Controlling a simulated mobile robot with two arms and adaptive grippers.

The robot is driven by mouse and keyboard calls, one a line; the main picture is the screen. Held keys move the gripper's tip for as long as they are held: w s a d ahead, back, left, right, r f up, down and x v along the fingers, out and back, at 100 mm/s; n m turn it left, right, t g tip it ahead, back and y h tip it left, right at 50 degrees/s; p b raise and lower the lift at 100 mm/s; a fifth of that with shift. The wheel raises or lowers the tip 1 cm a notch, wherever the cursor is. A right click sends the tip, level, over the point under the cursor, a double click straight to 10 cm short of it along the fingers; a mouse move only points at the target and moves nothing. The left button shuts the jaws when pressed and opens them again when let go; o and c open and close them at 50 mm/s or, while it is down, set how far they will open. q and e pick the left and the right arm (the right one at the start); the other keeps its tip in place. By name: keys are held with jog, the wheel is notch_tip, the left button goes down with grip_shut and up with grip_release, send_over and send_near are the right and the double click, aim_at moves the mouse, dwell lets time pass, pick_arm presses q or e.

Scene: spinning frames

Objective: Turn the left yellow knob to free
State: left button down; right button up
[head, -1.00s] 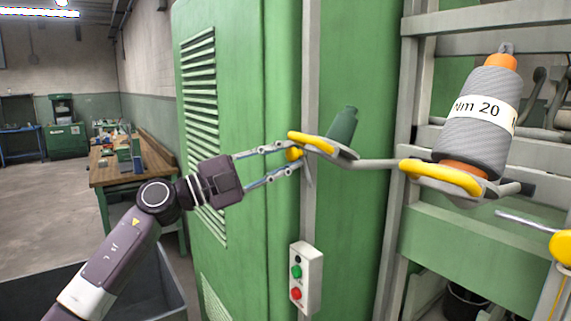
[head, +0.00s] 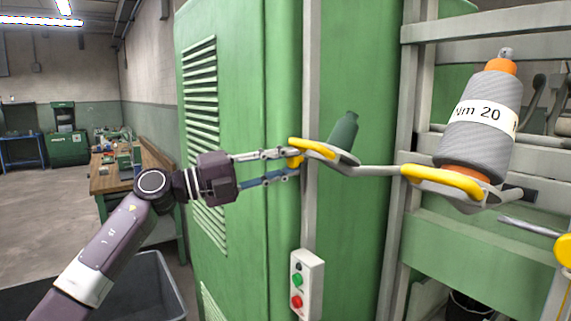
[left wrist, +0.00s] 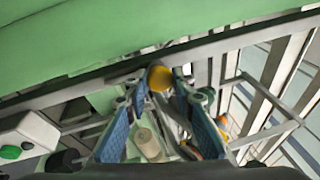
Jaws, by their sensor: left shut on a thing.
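The left yellow knob (head: 295,161) sits under the yellow-edged holder (head: 318,148) on the grey arm beside the green cabinet. My left gripper (head: 289,163) reaches it from the left, with its fingers shut on the knob. In the left wrist view the knob (left wrist: 160,78) shows between the two fingertips (left wrist: 163,84). A small dark green bobbin (head: 344,131) stands tilted on the holder. The knob's exact turn setting cannot be told. My right gripper is not in view.
A large grey bobbin marked "Nm 20" (head: 480,125) stands on a second yellow-edged holder (head: 440,179) to the right. A switch box (head: 308,284) hangs below the left holder. The green cabinet (head: 250,215) is close behind my fingers. Another yellow knob (head: 563,250) shows at the right edge.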

pick_arm(q)
jog(key=c, duration=1.9)
grip_release()
jog(key=shift+a, duration=0.15)
jog(key=v, duration=1.1)
jog(key=shift+a, duration=0.35)
jog(key=shift+s, duration=0.1)
